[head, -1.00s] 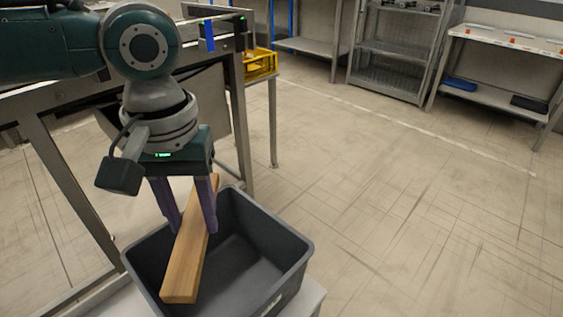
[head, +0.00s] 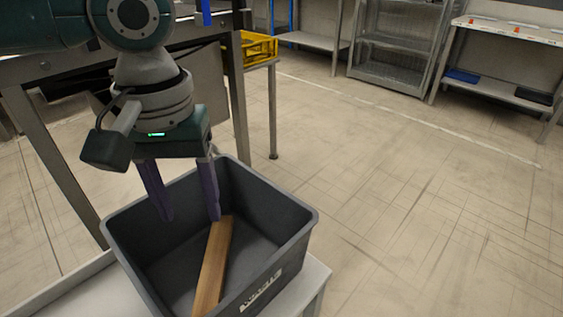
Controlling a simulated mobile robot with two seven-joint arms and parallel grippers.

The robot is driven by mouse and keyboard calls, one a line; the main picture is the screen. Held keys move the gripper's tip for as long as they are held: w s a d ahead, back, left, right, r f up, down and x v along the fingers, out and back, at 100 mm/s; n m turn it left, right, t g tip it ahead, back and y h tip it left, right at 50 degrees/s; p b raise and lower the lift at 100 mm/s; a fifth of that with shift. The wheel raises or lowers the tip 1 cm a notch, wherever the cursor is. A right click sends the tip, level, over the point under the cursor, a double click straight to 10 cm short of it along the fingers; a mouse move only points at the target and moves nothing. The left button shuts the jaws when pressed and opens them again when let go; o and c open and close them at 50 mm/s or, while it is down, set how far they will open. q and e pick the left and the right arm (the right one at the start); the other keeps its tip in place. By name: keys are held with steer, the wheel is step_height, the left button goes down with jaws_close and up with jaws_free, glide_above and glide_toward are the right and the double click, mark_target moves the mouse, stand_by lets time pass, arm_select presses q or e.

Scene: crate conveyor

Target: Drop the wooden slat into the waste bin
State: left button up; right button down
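The wooden slat (head: 213,268) lies inside the dark grey waste bin (head: 307,226), its near end close to the bin's front wall. The bin stands on a light grey stand and has a white label on its front side. My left gripper (head: 190,218) is above the bin's back part, pointing down, with its two purple fingers apart and nothing between them. The far end of the slat is just below the right finger; I cannot tell whether they touch. My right gripper is not in view.
A metal conveyor frame (head: 240,110) stands behind and left of the bin. A yellow crate (head: 260,48) sits at its far end. Metal shelves (head: 400,45) stand along the back wall. The floor to the right is clear.

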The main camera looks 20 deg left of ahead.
arm_select(q)
steer(key=shift+o, duration=1.1)
step_height(320, 180, up, 10)
steer(key=p, duration=0.3)
